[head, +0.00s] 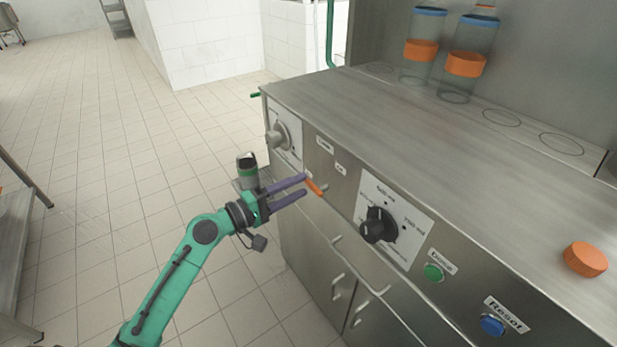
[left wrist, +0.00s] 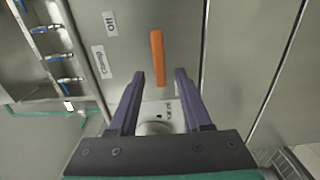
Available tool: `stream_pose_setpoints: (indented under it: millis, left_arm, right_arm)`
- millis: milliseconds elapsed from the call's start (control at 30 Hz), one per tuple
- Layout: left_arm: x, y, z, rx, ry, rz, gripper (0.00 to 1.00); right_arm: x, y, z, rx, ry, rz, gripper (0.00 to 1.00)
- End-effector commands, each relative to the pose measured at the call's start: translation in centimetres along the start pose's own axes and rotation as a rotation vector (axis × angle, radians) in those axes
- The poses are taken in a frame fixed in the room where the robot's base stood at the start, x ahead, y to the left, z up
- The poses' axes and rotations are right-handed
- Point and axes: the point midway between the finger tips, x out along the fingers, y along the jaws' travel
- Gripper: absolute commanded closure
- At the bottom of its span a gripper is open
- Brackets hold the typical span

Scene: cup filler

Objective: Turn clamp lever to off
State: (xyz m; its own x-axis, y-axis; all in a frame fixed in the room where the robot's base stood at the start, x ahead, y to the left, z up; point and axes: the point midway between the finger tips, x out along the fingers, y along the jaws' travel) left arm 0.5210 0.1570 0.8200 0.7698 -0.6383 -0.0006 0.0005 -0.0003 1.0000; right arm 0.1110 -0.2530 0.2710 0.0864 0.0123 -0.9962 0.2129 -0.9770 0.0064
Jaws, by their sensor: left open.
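The clamp lever is an orange bar (head: 314,186) on the steel front panel of the machine. It also shows in the left wrist view (left wrist: 158,57) as a long orange bar, with its lower end in line with the gap between my fingertips. My left gripper (head: 305,184) is open, with its purple fingertips close to the lever; I cannot tell whether they touch it. The left wrist view shows a Clamp label (left wrist: 103,62) and an Off label (left wrist: 110,23) to the left of the lever. My right gripper is not in view.
A black rotary knob (head: 377,226) sits right of the lever and a grey knob (head: 277,136) left of it. A green button (head: 433,272) and a blue Reset button (head: 492,325) are lower right. Cylinders with orange bands (head: 466,64) stand on the worktop (head: 400,115). The floor at left is mostly clear.

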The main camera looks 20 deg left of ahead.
Motion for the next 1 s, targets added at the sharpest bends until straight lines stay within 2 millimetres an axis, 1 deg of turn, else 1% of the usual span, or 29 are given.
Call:
stream_pose_setpoints:
  millis: [33,100,200,300,467,567,600,1000]
  left_arm:
    - [1.1,0.5,0.0,0.0,-0.001,0.003,0.51]
    - [2.3,0.2,0.0,-0.002,0.001,0.003,0.51]
    - [3.3,0.1,0.0,-0.001,0.0,0.001,0.51]
    - [3.6,0.0,0.0,0.001,0.0,0.0,0.51]
    - [3.5,-0.1,0.0,0.0,0.0,-0.001,0.51]
    - [3.5,-0.1,0.0,0.001,0.0,0.0,0.86]
    - [3.5,-0.1,0.0,0.001,0.0,0.0,1.0]
    - [3.5,0.0,0.0,0.03,-0.001,-0.001,1.0]
  right_arm:
    - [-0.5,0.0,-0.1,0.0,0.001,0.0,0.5]
    - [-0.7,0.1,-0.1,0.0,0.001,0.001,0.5]
    - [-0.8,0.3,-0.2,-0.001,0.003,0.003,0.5]
    - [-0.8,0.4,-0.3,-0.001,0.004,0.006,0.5]
    - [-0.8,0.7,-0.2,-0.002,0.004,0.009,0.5]
    - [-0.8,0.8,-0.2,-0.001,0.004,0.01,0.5]
    - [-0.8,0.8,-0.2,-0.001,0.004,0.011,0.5]
    - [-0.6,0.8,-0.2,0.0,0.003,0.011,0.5]
